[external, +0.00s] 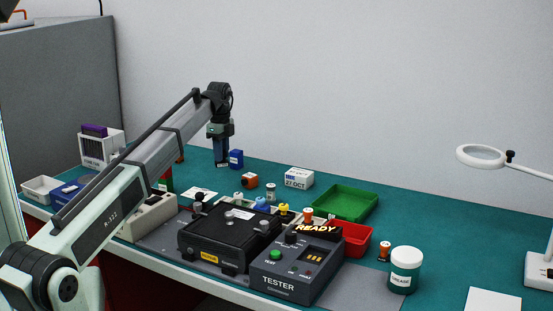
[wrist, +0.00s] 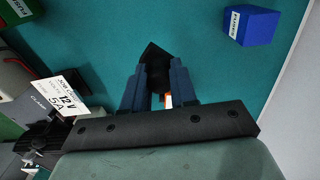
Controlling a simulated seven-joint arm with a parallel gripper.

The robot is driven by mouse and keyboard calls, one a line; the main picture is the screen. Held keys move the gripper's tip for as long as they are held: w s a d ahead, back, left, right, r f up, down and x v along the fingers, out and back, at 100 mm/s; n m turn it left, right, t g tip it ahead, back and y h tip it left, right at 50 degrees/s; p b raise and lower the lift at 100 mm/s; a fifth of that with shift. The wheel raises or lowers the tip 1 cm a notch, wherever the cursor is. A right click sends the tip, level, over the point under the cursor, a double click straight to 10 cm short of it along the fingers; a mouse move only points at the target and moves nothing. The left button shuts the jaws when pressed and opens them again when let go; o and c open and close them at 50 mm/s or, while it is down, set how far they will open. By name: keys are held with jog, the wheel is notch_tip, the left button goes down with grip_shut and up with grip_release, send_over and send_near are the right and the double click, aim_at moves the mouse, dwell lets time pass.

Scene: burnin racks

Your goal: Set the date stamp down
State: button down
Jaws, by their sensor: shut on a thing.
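My gripper (external: 221,150) points down over the back left of the teal bench. In the wrist view my gripper (wrist: 158,88) has its two dark blue fingers closed on a black block-like thing, which I take to be the date stamp (wrist: 155,62). A bit of white and orange shows between the fingers below it. In the external view the fingers largely hide the stamp, and a small pale patch shows at their lower end. I cannot tell whether the stamp touches the bench.
A blue box (external: 236,159) marked "FUSES" (wrist: 250,25) stands close by, right of my gripper. A white card (wrist: 58,97) lies to the left. A 27 OCT block (external: 298,178), green tray (external: 345,203), tester (external: 290,270) and black fixture (external: 225,240) stand further right and forward.

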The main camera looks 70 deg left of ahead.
aim_at(218, 167)
jog(key=shift+f, duration=2.75)
jog(key=shift+f, duration=0.1)
jog(key=c, duration=0.9)
grip_release()
notch_tip(218, 167, up, 12)
jog(key=shift+r, duration=0.15)
